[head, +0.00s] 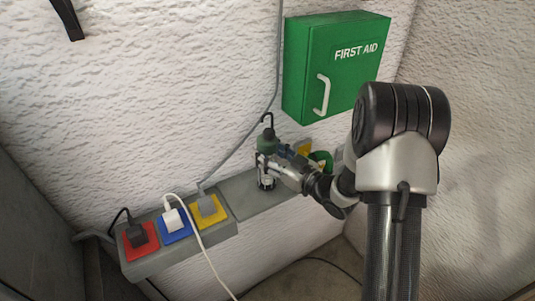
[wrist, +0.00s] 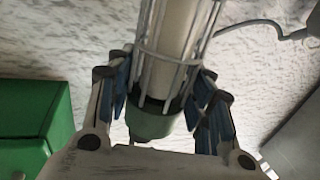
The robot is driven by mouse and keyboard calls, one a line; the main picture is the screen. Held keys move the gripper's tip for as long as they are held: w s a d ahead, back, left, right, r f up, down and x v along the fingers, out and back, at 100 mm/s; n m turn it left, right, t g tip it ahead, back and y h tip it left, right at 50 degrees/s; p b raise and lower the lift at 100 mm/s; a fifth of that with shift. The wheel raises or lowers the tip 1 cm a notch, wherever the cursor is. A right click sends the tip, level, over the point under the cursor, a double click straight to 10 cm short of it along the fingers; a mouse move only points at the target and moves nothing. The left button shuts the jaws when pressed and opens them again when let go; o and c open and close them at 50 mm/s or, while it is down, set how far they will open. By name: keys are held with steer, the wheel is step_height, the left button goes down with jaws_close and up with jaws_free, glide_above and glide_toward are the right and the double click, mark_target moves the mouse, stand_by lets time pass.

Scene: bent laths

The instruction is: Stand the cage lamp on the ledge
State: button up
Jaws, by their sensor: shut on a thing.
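The cage lamp (head: 266,143) has a green body with a black hook on top and a pale wire cage below it. It is upright over the grey ledge (head: 240,197), its cage end at or just above the surface; I cannot tell whether they touch. My gripper (head: 267,163) is shut on the lamp from the right. In the wrist view, the lamp's wire cage (wrist: 176,50) with a white tube inside runs between my gripper's fingers (wrist: 163,98), near the green body.
A green first aid box (head: 335,65) hangs above the ledge. Left of the lamp, red, blue and yellow socket plates (head: 175,225) hold plugs, with a white cable hanging in front. Yellow and green things (head: 318,158) stand right of the lamp, partly hidden by my arm.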

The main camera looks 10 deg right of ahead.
steer(key=shift+r, duration=0.1)
steer(key=shift+f, duration=0.2)
steer(key=o, duration=1.5)
